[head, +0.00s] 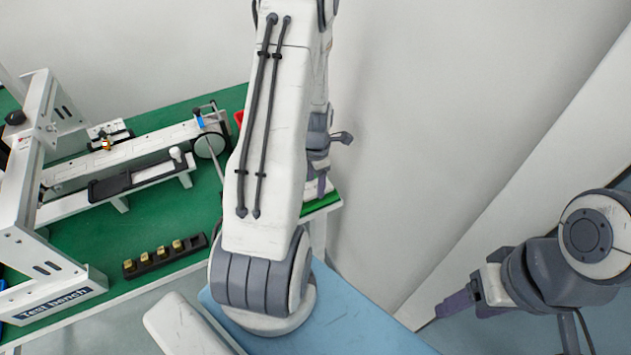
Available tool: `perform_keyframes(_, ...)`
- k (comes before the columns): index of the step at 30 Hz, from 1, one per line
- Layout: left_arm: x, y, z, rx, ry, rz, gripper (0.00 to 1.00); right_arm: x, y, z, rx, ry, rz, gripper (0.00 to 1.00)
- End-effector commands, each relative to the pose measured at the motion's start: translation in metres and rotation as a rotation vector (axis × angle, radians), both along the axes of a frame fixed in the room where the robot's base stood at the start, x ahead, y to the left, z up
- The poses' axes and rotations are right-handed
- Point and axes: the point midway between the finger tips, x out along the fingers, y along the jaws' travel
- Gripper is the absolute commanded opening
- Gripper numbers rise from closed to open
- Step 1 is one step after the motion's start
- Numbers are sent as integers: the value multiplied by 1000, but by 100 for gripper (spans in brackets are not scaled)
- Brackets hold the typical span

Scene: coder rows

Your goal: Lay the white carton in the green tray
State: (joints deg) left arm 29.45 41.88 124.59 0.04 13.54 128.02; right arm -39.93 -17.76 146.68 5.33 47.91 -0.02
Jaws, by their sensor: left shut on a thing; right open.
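My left gripper (318,165) is at the right end of the green-topped bench, partly hidden behind my own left arm. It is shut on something. A small white piece (316,190) shows just below its fingers and looks like part of the white carton; most of it is hidden. I cannot tell whether it touches the bench. My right gripper (456,303) is open and empty at the lower right, well away from the bench.
A black strip with several brass pieces (165,254) lies near the front edge. A red thing (238,117) is partly hidden by my arm. A pale wall stands behind.

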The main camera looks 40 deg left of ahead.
Motion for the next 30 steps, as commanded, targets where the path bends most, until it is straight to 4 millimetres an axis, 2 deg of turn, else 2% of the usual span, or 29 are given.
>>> perform_keyframes(26,0,0,-11,0,0,0,34,0,0,-7,0,0,0,61)
perform_keyframes(27,0,0,-11,0,0,0,69,0,0,-7,0,0,0,61)
perform_keyframes(29,0,0,-11,0,0,0,92,0,0,-7,0,0,0,61)
perform_keyframes(30,0,0,-11,0,0,0,96,0,0,-7,0,0,0,61)
